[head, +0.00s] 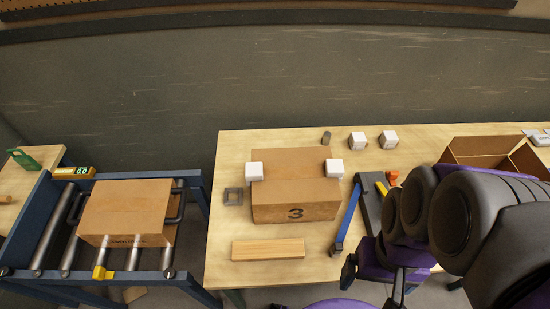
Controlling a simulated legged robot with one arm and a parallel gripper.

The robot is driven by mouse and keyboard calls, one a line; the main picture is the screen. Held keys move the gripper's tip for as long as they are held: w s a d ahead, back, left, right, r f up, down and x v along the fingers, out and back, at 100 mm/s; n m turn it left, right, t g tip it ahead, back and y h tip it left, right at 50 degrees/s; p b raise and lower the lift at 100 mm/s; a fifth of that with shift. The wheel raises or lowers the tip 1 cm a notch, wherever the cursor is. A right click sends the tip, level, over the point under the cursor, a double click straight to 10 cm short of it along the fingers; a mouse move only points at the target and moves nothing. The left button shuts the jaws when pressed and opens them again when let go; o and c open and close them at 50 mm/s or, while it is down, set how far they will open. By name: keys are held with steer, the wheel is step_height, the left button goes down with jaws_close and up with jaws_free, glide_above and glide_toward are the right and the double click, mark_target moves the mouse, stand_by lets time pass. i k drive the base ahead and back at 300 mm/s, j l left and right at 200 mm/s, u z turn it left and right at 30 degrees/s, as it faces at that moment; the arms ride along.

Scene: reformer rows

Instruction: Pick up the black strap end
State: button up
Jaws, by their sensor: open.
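A blue strap-like strip (347,217) lies slanted on the wooden table, right of the cardboard box marked 3. A small dark piece (337,249) at its near end may be the black strap end; it is too small to be sure. My gripper (372,283), purple with dark fingers, is open at the lower right, below and to the right of that dark piece. It looks empty and apart from the strip. My arm hides part of the table on the right.
The box marked 3 (295,201) has white blocks (255,171) (334,168) at its sides. A wooden plank (268,250) lies in front. A dark flat piece (368,205) lies by the strip. An open carton (472,151) stands right; a roller conveyor (36,245) holds another box (125,210).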

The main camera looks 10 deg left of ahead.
mark_target(336, 251)
steer(key=z, duration=0.85)
steer(key=k+j+z, duration=0.15)
steer(key=k+z, duration=0.35)
steer(key=k+l+z, duration=0.1)
steer(key=k+z, duration=0.35)
steer(key=k, duration=0.4)
